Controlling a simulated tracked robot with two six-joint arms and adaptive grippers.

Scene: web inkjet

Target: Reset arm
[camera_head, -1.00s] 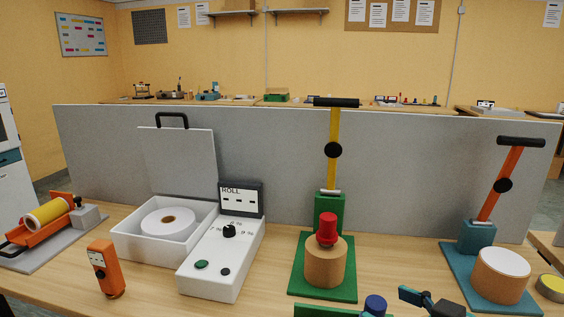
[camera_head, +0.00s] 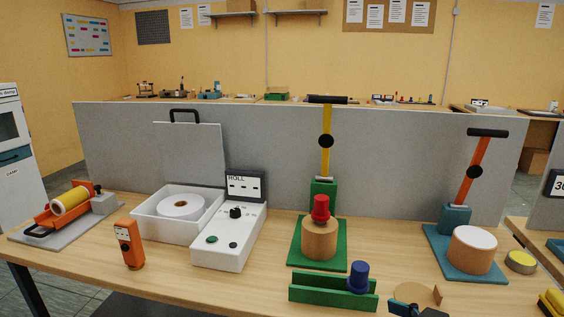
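My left gripper is not in view.
A green rack (camera_head: 318,289) with a blue knob piece (camera_head: 358,275) lies left of the gripper. Two lever presses stand behind, on a green base (camera_head: 303,258) and a teal base (camera_head: 460,271). A white control box (camera_head: 225,250), open white tray (camera_head: 150,225) and orange handheld device (camera_head: 129,243) stand left.

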